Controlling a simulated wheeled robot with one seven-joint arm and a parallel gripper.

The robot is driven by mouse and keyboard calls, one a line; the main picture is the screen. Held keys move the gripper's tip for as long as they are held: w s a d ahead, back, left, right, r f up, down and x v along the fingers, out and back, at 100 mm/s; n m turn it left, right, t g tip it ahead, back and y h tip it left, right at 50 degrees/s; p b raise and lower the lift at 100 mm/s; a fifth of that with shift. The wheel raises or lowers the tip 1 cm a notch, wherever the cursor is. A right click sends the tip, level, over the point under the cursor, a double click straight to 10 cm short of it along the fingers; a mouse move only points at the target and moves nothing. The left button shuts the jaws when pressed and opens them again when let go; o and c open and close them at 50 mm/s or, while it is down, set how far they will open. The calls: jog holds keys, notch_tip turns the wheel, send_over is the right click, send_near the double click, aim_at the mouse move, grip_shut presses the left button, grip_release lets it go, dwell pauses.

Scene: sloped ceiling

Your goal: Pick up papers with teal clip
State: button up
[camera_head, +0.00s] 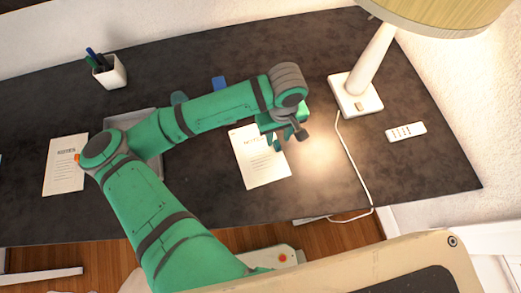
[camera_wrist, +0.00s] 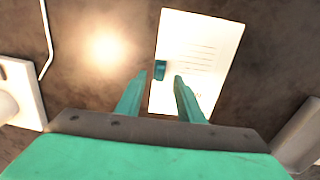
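The papers with the teal clip (camera_head: 262,168) lie flat on the dark desk below my gripper in the head view. The same white sheet (camera_wrist: 205,50) shows in the wrist view with printed lines. Its teal clip (camera_wrist: 160,70) sits on the sheet's left edge there; in the head view my gripper hides it. My gripper (camera_head: 277,141) is above the papers. In the wrist view its two teal fingers (camera_wrist: 155,82) stand apart with nothing held between them, the clip showing beyond and between their tips.
Another sheet with an orange clip (camera_head: 64,165) lies at the left, beside a grey tray (camera_head: 152,160) partly behind my arm. A lamp (camera_head: 355,96) with a white cord (camera_head: 347,160) and a remote (camera_head: 406,132) are at the right. A pen cup (camera_head: 110,72) stands at the back left.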

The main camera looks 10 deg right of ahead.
jog(key=shift+f, duration=1.45)
jog(key=shift+c, duration=0.3)
grip_shut()
jog(key=shift+r, duration=0.15)
